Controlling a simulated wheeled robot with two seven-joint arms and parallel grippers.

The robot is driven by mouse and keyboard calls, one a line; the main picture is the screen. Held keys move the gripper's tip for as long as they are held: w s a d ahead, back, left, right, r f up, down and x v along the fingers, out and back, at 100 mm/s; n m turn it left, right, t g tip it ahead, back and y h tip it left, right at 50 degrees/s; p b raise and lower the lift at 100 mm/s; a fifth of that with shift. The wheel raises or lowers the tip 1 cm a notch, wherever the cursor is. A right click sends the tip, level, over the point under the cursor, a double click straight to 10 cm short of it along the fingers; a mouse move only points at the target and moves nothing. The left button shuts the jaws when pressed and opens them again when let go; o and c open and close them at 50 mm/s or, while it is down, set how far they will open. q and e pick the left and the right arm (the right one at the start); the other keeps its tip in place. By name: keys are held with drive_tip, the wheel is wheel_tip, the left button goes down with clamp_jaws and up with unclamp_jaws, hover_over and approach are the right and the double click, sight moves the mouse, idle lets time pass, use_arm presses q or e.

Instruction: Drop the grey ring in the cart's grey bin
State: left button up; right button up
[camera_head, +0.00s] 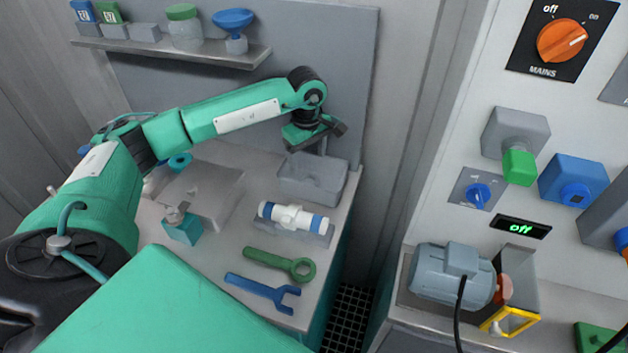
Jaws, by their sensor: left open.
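The grey bin (313,184) sits on the cart top (225,255) at its far right corner, near the back panel. My left gripper (318,143) is open above the bin's back edge, with its dark fingers spread. I cannot make out the grey ring; nothing clearly ring-shaped and grey shows between the fingers, and the bin's inside is too small and partly hidden to tell. My right gripper is not in view.
A white and blue vessel (293,217) lies on a grey holder in front of the bin. A green ring spanner (280,264) and a blue open spanner (263,292) lie nearer. A shelf (175,47) with jars is behind; a control panel and motor (452,275) stand right.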

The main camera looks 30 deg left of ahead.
use_arm(q)
wheel_tip(320, 180, up, 14)
drive_tip(key=b, duration=0.2)
drive_tip(key=shift+f, duration=0.25)
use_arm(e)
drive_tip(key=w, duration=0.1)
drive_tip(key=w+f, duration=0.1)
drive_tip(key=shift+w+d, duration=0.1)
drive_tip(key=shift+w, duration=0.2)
